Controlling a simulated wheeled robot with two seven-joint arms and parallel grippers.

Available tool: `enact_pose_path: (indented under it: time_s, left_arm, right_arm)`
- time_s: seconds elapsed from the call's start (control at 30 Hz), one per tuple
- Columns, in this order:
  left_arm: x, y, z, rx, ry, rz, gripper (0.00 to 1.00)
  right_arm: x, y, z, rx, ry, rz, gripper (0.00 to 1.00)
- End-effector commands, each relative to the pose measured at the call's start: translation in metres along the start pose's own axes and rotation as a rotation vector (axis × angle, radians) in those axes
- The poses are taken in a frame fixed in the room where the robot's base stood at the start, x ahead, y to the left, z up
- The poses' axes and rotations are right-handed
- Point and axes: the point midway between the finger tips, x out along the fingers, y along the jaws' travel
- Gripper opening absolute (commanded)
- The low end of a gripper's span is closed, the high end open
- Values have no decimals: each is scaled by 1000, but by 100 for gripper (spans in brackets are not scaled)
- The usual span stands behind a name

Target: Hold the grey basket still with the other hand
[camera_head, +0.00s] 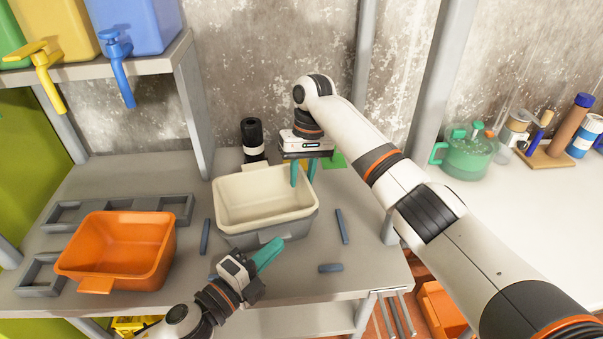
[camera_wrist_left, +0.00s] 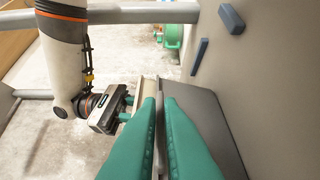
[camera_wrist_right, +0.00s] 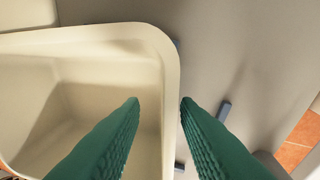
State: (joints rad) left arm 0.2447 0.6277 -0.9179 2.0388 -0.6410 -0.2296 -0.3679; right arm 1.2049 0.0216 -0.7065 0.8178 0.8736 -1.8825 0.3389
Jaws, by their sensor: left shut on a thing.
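The grey basket (camera_head: 243,241) stands on the grey table, with a cream basket (camera_head: 258,216) nested in it and covering most of its inside. My left gripper (camera_head: 270,252) is shut on the grey basket's near edge. In the left wrist view its teal fingers pinch the edge, and the grey wall (camera_wrist_left: 208,108) extends to the right. My right gripper (camera_head: 303,172) is open at the cream basket's far right corner. In the right wrist view its fingers (camera_wrist_right: 160,102) straddle the cream rim (camera_wrist_right: 164,65), one over the inside and one outside, with gaps.
An orange basket (camera_head: 125,241) sits left on a grey frame (camera_head: 60,214). Blue-grey bars (camera_head: 342,226) lie around the grey basket. A black cylinder (camera_head: 252,137) stands behind. A shelf post (camera_head: 193,100) rises at back left. A green jug (camera_head: 468,152) stands far right.

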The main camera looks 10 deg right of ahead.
Motion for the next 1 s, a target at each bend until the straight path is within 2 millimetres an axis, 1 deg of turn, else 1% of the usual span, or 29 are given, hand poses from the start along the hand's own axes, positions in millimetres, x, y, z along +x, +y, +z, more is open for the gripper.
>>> enact_pose_path:
  time_s: [0.17, 0.27, 0.37, 0.5, 0.7, 0.8, 0.9, 1.0]
  left_arm:
    - [0, 0, 0, 0, 0, 1, 0]
    - [0, 0, 0, 0, 0, 1, 0]
    - [0, 0, 0, 0, 0, 1, 0]
    - [0, 0, 0, 0, 0, 1, 0]
    - [0, 0, 0, 0, 0, 1, 0]
    - [0, 0, 0, 0, 0, 1, 0]
    - [0, 0, 0, 0, 0, 1, 0]
    - [0, 0, 0, 0, 0, 1, 0]
  right_arm:
    - [-2, 0, 0, -1, -1, 0, 29]
    - [-12, 1, 1, -1, -2, 1, 29]
    - [-29, 1, 1, -2, -4, 0, 29]
    - [-60, 1, 1, 0, -4, 1, 29]
    - [-98, 0, 1, 0, -2, -1, 29]
    - [-111, 0, 1, 0, -1, -2, 29]
    - [-117, 0, 1, 1, 0, -1, 29]
    - [-120, 0, 0, 0, 1, 0, 29]
